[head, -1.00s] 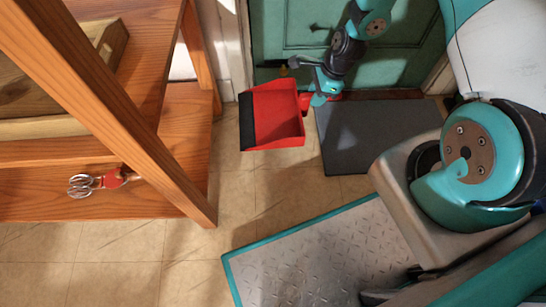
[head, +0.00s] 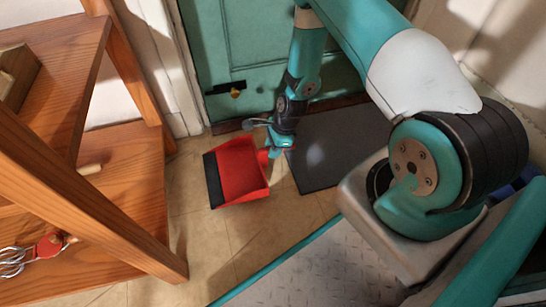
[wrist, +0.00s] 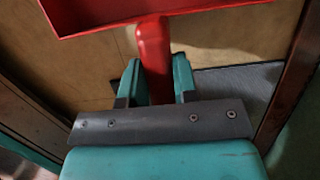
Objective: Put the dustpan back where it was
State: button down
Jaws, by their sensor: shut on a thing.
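The red dustpan (head: 243,172) has a dark front lip on its left side. It is in front of the green door in the head view, left of the dark mat, over the tiled floor. My gripper (head: 270,152) is at its right end, by the handle. In the wrist view my gripper (wrist: 156,82) is shut on the red handle (wrist: 153,45), one finger on each side. The pan (wrist: 190,8) spans the top of that view. I cannot tell how far the dustpan is above the floor.
A wooden shelf unit (head: 120,190) stands at the left, with a whisk (head: 14,260) on its lower board. The green door (head: 235,50) is behind, with a dark mat (head: 325,150) before it. Bare tiles (head: 205,235) lie between shelf and mat.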

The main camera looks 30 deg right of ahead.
jog(key=shift+f+b, duration=0.65)
jog(key=shift+f, duration=1.05)
jog(key=c, duration=0.9)
grip_release()
